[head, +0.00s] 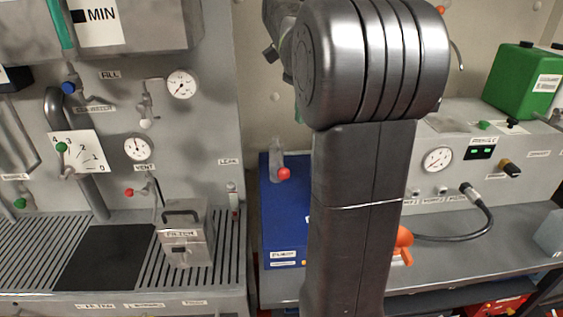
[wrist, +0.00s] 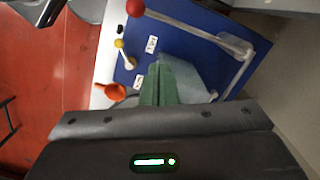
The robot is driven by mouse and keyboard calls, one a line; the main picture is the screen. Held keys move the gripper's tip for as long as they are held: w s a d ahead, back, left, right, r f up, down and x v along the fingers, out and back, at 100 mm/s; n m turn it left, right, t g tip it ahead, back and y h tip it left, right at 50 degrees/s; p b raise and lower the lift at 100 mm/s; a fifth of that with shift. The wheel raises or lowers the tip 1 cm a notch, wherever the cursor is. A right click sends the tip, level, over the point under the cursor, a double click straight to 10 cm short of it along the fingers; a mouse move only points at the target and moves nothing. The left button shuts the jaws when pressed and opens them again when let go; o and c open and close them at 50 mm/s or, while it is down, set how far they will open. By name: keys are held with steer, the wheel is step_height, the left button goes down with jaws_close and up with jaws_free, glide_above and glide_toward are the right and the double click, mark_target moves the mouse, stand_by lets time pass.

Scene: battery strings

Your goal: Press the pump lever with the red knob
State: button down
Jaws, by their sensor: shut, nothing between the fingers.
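The pump lever's red knob (head: 283,174) shows in the head view in front of a blue box (head: 284,225), just left of my arm. A grey piece of the lever (head: 277,147) rises behind the knob. In the wrist view the red knob (wrist: 136,8) is at the top edge, and a pale lever bar (wrist: 195,30) runs from it to the right across the blue surface. My gripper (wrist: 162,68) is shut and empty, its green fingers pointing towards the blue box. Knob and lever appear apart from the fingers.
A yellow knob (wrist: 118,43) and an orange part (wrist: 112,91) lie left of my fingers in the wrist view. In the head view a gauge panel (head: 215,130) stands left, with a metal canister (head: 187,245). A green container (head: 524,80) stands right.

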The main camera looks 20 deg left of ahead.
steer(key=s+a+r+n+t+b, duration=0.3)
steer(key=s+a+n, duration=0.1)
steer(key=n, duration=0.8)
steer(key=shift+s+a+r+n, duration=0.3)
steer(key=shift+s+r+n, duration=0.1)
steer(key=shift+s, duration=0.3)
steer(key=shift+f, duration=0.15)
glide_above(281, 163)
step_height(281, 163, down, 12)
steer(key=shift+s+f+p, duration=0.4)
steer(key=shift+s+f, duration=0.1)
steer(key=shift+f, duration=0.2)
steer(key=shift+d, duration=0.1)
steer(key=shift+f, duration=0.1)
